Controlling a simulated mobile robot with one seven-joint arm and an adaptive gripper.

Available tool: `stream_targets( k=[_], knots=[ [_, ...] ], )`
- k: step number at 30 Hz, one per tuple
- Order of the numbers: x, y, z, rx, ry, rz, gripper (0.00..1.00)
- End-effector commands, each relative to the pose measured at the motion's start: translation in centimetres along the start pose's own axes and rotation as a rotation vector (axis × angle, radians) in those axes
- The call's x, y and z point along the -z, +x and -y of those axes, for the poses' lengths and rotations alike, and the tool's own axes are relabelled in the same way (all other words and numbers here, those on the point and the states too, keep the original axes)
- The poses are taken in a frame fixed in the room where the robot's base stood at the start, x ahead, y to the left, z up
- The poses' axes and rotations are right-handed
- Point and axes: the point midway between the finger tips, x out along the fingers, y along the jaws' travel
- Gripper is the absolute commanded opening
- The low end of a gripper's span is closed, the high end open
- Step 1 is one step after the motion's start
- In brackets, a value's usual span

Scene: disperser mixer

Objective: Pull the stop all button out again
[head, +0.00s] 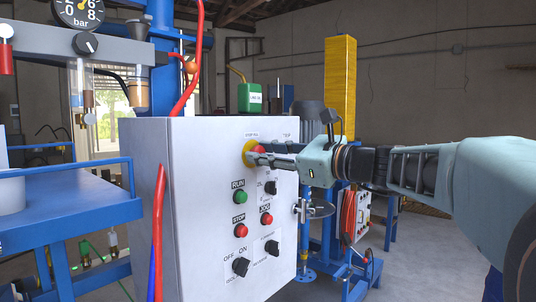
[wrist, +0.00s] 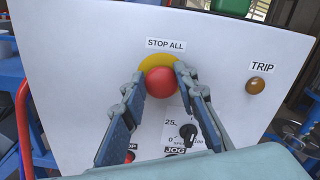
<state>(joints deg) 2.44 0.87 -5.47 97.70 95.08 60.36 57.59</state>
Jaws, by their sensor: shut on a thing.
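The stop all button is a red mushroom head (wrist: 160,82) on a yellow round plate (wrist: 154,62), below a "STOP ALL" label on the white control box. In the head view its yellow plate (head: 248,152) shows at the upper part of the box front, with the red head partly behind my fingers. My gripper (head: 260,157) reaches in from the right. In the wrist view my gripper (wrist: 160,78) has one finger on each side of the red head, shut on it. Whether the button is pushed in or out I cannot tell.
On the white box (head: 170,180) are a green RUN button (head: 240,197), a red STOP button (head: 240,230), a red JOG button (head: 266,219) and black knobs. An amber TRIP lamp (wrist: 257,85) is at the right. A red hose (head: 157,230) hangs at the box's left edge.

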Motion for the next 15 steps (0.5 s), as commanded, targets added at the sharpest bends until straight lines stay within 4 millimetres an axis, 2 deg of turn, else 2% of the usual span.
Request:
stream_targets(
  k=[2, 8, 9, 13, 15],
  knots=[
    [0.19, -0.81, -0.03, 0.001, 0.001, -0.001, 0.0],
    [0.14, -0.81, -0.03, -0.001, 0.001, -0.002, 0.0],
    [0.15, -0.81, -0.02, -0.001, 0.001, -0.002, 0.29],
    [0.14, -0.8, -0.01, 0.0, 0.001, -0.002, 0.44],
    [0.13, -0.8, -0.01, 0.0, 0.001, -0.002, 0.46]
  ],
)
